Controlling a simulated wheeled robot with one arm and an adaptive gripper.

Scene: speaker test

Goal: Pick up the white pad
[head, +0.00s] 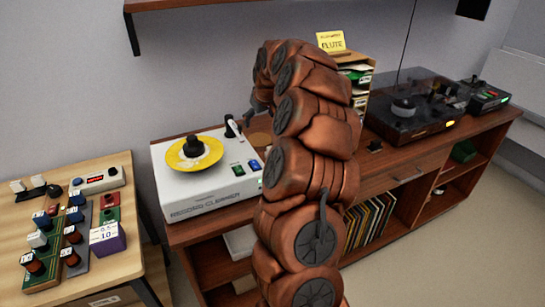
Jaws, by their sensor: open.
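No single thing shows clearly as the white pad. On the left bench, a small white-topped piece (38,239) stands on a green board among blue and red ones. My gripper (257,106) is at the end of my curled brown arm, above the right side of the white record cleaner (180,199). It is small and partly hidden by my arm, open, with nothing seen in it. It is well apart from the left bench.
The record cleaner carries a yellow disc (207,158) with a black knob. A purple labelled box (107,240) is at the left bench's front. A turntable (410,108) stands right on the wooden cabinet (385,172). A wall shelf (133,32) hangs above. A gap separates bench and cabinet.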

